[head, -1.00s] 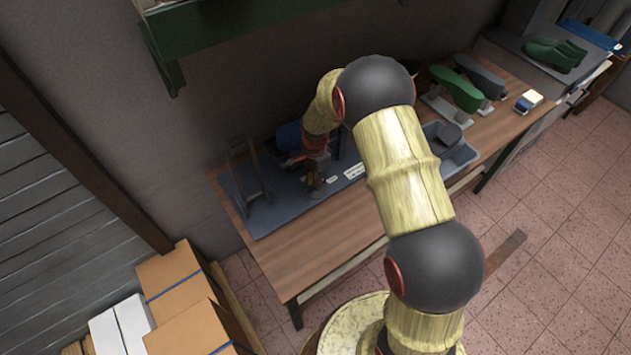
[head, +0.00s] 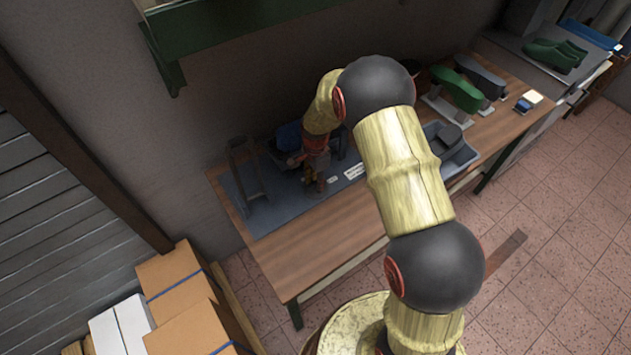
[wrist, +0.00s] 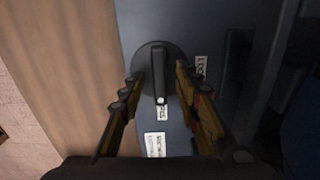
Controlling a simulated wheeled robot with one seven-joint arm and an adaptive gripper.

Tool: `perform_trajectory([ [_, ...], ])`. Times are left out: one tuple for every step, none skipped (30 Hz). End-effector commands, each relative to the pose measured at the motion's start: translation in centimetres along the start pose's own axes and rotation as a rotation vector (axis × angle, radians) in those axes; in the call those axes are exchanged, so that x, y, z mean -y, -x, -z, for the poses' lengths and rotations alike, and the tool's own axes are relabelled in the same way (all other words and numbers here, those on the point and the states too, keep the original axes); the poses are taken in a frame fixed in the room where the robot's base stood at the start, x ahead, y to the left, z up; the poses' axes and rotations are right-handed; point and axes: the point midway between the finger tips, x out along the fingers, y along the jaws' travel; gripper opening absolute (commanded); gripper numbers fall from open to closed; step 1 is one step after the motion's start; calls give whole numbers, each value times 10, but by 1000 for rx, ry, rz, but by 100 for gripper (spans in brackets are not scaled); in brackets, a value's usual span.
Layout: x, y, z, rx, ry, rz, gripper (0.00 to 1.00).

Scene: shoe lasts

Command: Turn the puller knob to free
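The puller knob (wrist: 158,62) is a dark round disc with a raised bar handle, seen in the wrist view on a blue-grey plate (wrist: 185,25). The bar runs up and down the picture, with a pale mark at its lower end beside a small white label (wrist: 162,113). Another label (wrist: 202,67), which seems to read LOCK, lies to the right. My gripper (wrist: 159,72) is open, with one finger on each side of the bar and a visible gap at both sides. In the head view my gripper (head: 312,182) is low over the plate and hides the knob.
A dark upright frame (head: 243,165) stands left of my gripper, and a blue object (head: 289,136) sits behind it. A grey bin (head: 467,157) and a green shoe last (head: 457,91) are to the right on the wooden bench (head: 325,232). The bench front is clear.

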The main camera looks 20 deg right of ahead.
Motion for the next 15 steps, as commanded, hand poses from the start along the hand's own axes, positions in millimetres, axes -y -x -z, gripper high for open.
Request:
perform_trajectory([
  [0, 0, 0, 0, 0, 0, 33],
  [0, 0, 0, 0, 0, 0, 33],
  [0, 0, 0, 0, 0, 0, 33],
  [0, 1, 0, 0, 0, 0, 33],
  [0, 3, 0, 0, 0, 1, 33],
  [0, 5, 0, 0, 0, 1, 33],
  [1, 8, 0, -1, 0, 2, 33],
  [1, 12, 0, -1, 0, 2, 33],
  [1, 18, 0, -1, 0, 2, 33],
  [1, 23, 0, -1, 0, 3, 33],
  [1, 29, 0, -1, 0, 4, 33],
  [1, 37, 0, -1, 0, 4, 33],
  [2, 43, 0, -1, 0, 4, 33],
  [2, 50, 0, -1, 0, 4, 33],
  [1, 58, 0, -1, 0, 3, 33],
])
